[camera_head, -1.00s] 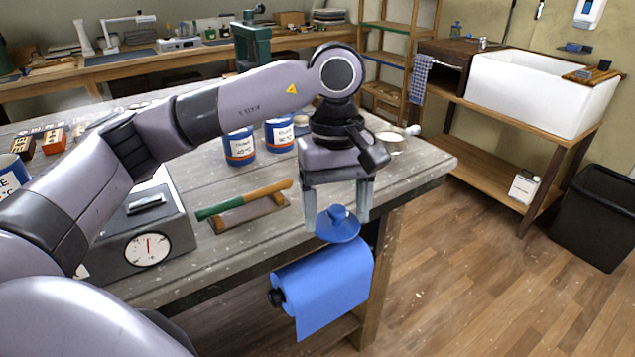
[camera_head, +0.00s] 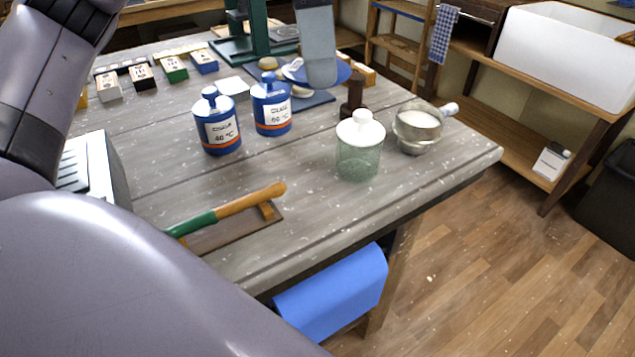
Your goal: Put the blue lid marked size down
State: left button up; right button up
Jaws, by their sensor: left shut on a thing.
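My left gripper (camera_head: 318,72) comes in from the top edge, with one grey finger in plain sight. It is shut on a blue lid (camera_head: 344,73), a round disc whose edges show on both sides of that finger. The other finger is hidden, and no marking on the lid can be read. The lid appears above the back part of the grey wooden table (camera_head: 320,215); its height over the table is hard to tell. Two blue jars with white labels, a left one (camera_head: 221,132) and a right one (camera_head: 272,116), have knobbed blue tops. My right gripper is not in view.
A green-and-wood-handled tool (camera_head: 235,208) lies at the front. A blue roll (camera_head: 335,295) hangs below the edge. The middle front is bare.

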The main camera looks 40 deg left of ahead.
aim_at(317, 203)
pick_arm(q)
jog(key=shift+w+a+r+n, duration=0.1)
jog(key=shift+a+r+n, duration=0.1)
jog(key=shift+n, duration=0.1)
jog(key=shift+f, duration=0.15)
notch_tip(317, 203, down, 20)
jog(key=shift+r+b, duration=0.25)
jog(key=shift+b, duration=0.7)
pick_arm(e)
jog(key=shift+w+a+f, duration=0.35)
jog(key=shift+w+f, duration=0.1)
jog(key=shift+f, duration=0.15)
pick_arm(q)
jog(key=shift+f, duration=0.1)
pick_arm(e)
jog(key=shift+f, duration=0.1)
pick_arm(q)
jog(key=shift+f+b, duration=0.2)
jog(key=shift+b, duration=0.15)
jog(key=o, duration=1)
jog(key=shift+r, duration=0.15)
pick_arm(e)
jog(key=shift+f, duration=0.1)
pick_arm(q)
jog(key=shift+r, duration=0.1)
